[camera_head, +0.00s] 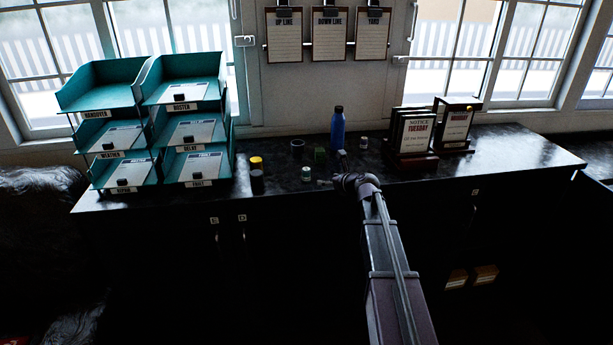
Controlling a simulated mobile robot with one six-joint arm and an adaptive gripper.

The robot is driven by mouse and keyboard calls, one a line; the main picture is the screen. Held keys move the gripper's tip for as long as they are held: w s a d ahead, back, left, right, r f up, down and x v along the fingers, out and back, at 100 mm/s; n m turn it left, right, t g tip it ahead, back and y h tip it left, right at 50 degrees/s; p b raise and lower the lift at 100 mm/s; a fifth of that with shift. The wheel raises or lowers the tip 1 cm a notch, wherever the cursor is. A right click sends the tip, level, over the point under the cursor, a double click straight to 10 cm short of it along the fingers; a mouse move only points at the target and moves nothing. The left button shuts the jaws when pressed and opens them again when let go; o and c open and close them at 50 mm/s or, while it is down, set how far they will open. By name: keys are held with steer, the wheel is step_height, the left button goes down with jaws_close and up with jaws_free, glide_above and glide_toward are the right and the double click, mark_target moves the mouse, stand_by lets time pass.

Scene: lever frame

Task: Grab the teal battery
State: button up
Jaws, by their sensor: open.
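A small pale, greenish-white cylinder (306,174) stands on the dark counter near its front edge. It may be the teal battery, but it is too small to tell. A small dark green block (320,156) sits behind it, and another small pale cylinder (364,143) stands farther back to the right. My gripper (326,182) is low over the counter's front part, just right of the nearer pale cylinder and apparently apart from it. It is open and looks empty. Its fingers are small and dim, and my arm hides part of the counter.
A yellow-capped dark jar (256,176) stands left on the counter (430,183). A dark mug (297,146) and a tall blue bottle (338,130) stand behind. Teal letter trays (100,85) fill the left end. Framed notices (412,135) stand right, with bare counter beyond them.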

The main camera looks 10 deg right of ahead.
mark_target(309, 176)
steer(key=b+x, duration=0.3)
steer(key=x, duration=0.5)
steer(key=shift+f, duration=0.15)
steer(key=shift+w+a, duration=0.15)
steer(key=shift+w, duration=0.05)
steer(key=shift+b+x, duration=1.1)
steer(key=shift+x, duration=1.6)
steer(key=shift+a, duration=0.1)
steer(key=shift+s, duration=0.1)
jaws_close()
